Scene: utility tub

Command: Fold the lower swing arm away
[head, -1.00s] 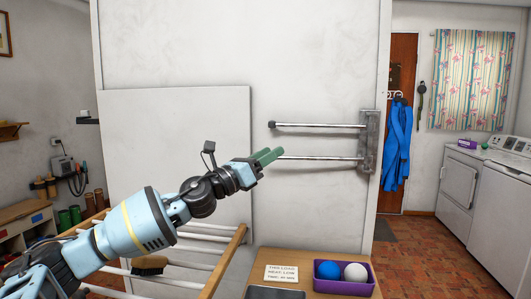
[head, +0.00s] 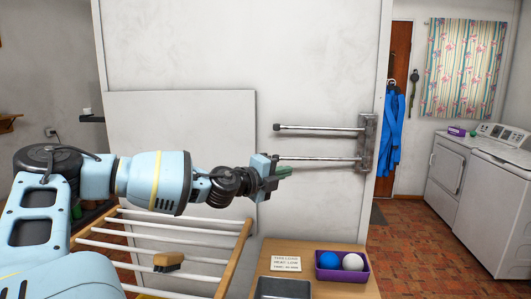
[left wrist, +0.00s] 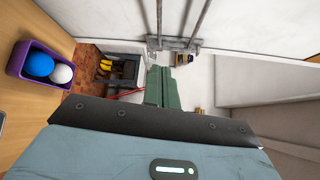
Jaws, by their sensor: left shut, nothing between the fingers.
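Two metal swing arms stick out to the left from a wall bracket (head: 368,143). The lower swing arm (head: 325,159) extends along the wall, roughly parallel to the upper swing arm (head: 318,128). In the left wrist view, the two rods run up from the bracket (left wrist: 174,43); the lower one appears to be the left rod (left wrist: 159,16). My left gripper (head: 284,171) has green fingers, shut and empty. It is just below the lower arm's left end, whose tip is partly hidden by the gripper. I cannot tell whether they touch. My right gripper is not in view.
Below is a wooden table (head: 330,285) with a purple box (head: 342,274) of two balls, a small sign (head: 286,264) and a grey tray (head: 282,289). A drying rack (head: 235,262) with a brush (head: 168,261) stands left of it.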

